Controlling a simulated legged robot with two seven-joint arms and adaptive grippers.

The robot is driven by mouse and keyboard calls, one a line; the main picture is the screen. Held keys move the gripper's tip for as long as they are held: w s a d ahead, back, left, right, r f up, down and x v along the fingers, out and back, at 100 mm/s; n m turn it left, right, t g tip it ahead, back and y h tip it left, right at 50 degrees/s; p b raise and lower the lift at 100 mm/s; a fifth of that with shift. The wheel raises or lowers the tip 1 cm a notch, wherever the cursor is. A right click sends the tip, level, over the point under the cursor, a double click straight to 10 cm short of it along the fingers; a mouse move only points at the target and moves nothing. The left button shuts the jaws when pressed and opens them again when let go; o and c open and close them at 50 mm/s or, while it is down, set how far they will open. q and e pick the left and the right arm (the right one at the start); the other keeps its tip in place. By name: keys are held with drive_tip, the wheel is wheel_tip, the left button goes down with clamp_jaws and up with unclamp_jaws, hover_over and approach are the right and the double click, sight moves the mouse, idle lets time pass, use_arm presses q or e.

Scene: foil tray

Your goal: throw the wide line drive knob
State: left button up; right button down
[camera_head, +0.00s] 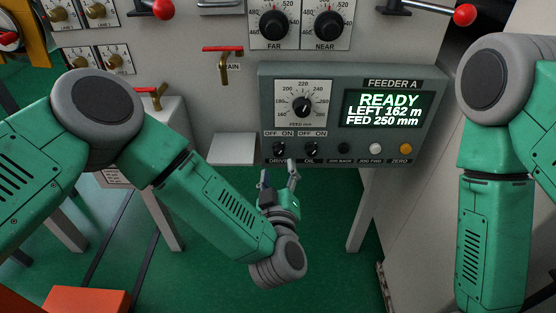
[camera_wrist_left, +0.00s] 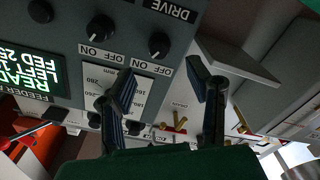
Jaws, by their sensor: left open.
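The drive knob (camera_head: 279,149) is a small black rotary knob above the DRIVE label and below OFF and ON marks, on the grey FEEDER A panel (camera_head: 350,78). The drive knob (camera_wrist_left: 159,44) also shows in the left wrist view, beyond the fingers; its pointer is too small to read surely. My left gripper (camera_head: 278,176) is just below it in the head view, fingers pointing up at the panel. In the left wrist view the left gripper (camera_wrist_left: 160,76) has its fingers spread with nothing between them. My right gripper is out of view, below the picture.
The oil knob (camera_head: 311,149) is close on the right, followed by several push buttons (camera_head: 375,149). The feed dial (camera_head: 303,106) and lit display (camera_head: 388,109) are above. A pale ledge (camera_head: 232,149) juts out on the left. Free space lies below the panel.

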sight(278, 153)
use_arm(q)
drive_tip(key=w+b, duration=0.1)
drive_tip(key=w, duration=0.4)
drive_tip(key=shift+f, duration=0.1)
drive_tip(key=shift+w+b, duration=0.3)
drive_tip(key=shift+w, duration=0.45)
drive_tip(key=shift+c, duration=0.3)
clamp_jaws()
